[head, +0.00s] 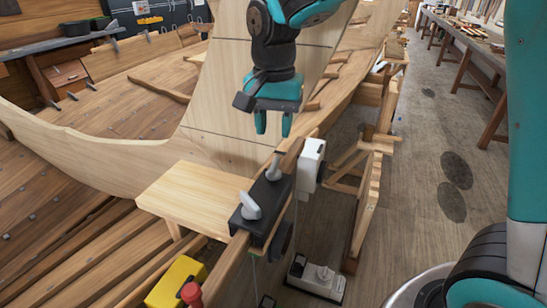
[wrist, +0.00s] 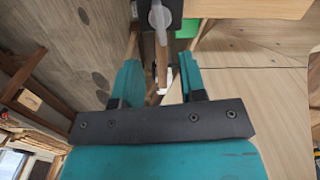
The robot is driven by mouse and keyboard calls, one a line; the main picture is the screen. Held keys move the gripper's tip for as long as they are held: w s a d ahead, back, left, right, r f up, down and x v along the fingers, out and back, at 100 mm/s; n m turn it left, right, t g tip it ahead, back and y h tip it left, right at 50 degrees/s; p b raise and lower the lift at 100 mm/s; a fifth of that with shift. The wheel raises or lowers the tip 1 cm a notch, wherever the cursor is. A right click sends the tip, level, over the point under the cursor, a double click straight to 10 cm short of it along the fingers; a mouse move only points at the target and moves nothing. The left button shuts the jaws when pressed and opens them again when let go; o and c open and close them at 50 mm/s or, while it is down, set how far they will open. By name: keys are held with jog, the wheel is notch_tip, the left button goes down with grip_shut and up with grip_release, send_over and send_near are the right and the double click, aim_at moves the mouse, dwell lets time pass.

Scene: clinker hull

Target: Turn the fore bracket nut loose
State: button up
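A black bracket (head: 262,207) is clamped over the hull's top rail and carries two pale grey lever-shaped nuts. The nearer nut (head: 250,206) tilts to the left; the farther nut (head: 274,167) stands more upright. No label shows which is the fore one. My gripper (head: 273,128) points down, above and slightly beyond the farther nut, apart from it. Its two teal fingers are spread with nothing between them. In the wrist view, one grey nut (wrist: 159,18) shows on the black bracket at the top, beyond the open fingertips (wrist: 160,62).
A white box (head: 311,165) sits beside the rail, right of the bracket. A wooden thwart (head: 192,195) lies to the left. A yellow box with a red knob (head: 176,283) is at the front. A white device (head: 316,279) stands low by the floor. Open floor lies right.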

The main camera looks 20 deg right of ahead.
aim_at(274, 163)
notch_tip(274, 163, down, 9)
jog(key=shift+r+p, duration=0.1)
jog(key=shift+p, duration=0.65)
grip_shut()
